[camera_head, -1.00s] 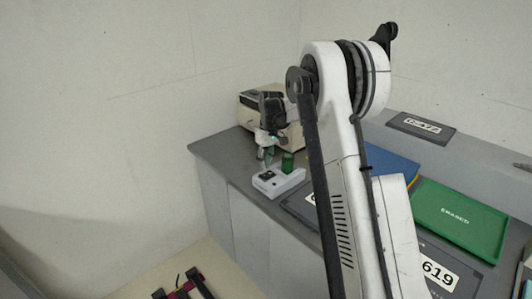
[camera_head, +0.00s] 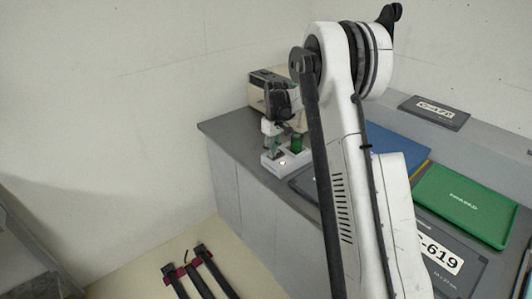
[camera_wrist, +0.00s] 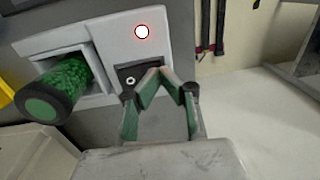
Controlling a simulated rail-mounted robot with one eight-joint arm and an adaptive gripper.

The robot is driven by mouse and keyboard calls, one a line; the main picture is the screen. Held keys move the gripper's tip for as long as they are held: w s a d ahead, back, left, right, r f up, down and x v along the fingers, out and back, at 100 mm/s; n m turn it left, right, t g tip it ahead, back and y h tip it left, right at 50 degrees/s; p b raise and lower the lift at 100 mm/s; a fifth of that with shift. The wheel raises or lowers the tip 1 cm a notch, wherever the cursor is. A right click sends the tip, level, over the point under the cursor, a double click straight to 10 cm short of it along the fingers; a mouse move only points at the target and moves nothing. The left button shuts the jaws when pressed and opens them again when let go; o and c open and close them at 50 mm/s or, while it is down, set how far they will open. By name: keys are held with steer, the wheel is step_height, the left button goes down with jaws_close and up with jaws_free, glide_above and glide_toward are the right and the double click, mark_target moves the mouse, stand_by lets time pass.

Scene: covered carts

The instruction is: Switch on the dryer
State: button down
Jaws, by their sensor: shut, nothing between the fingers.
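The dryer, a small white box (camera_head: 270,165), stands on the grey counter, and its white casing (camera_wrist: 110,38) fills the upper left of the wrist view. A round lamp (camera_wrist: 142,31) on it glows white with a red rim; it also shows as a bright spot in the head view (camera_head: 283,162). Below the lamp is a dark switch panel (camera_wrist: 127,82) with a small round metal part. A green granule-filled cylinder (camera_wrist: 68,82) sits in the dryer's recess. My gripper (camera_wrist: 155,76) is shut and empty, its tips at the switch panel, partly covering it. I cannot tell whether they touch.
A beige appliance (camera_head: 262,88) stands behind my gripper near the wall. Blue (camera_head: 400,150) and green (camera_head: 468,204) flat covers and dark labelled panels (camera_head: 434,111) lie to the right. The dryer is near the counter's front edge; the floor beyond is open.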

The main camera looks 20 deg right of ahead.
steer(key=shift+d+r, duration=0.1)
steer(key=shift+d, duration=0.2)
steer(key=shift+w+d+r, duration=0.2)
steer(key=shift+d+r, duration=0.1)
steer(key=shift+d, duration=0.3)
step_height(320, 180, up, 14)
steer(key=a+p, duration=0.1)
steer(key=shift+s+a+p, duration=0.2)
steer(key=shift+a+p, duration=0.1)
steer(key=shift+a, duration=0.05)
stand_by(0.5)
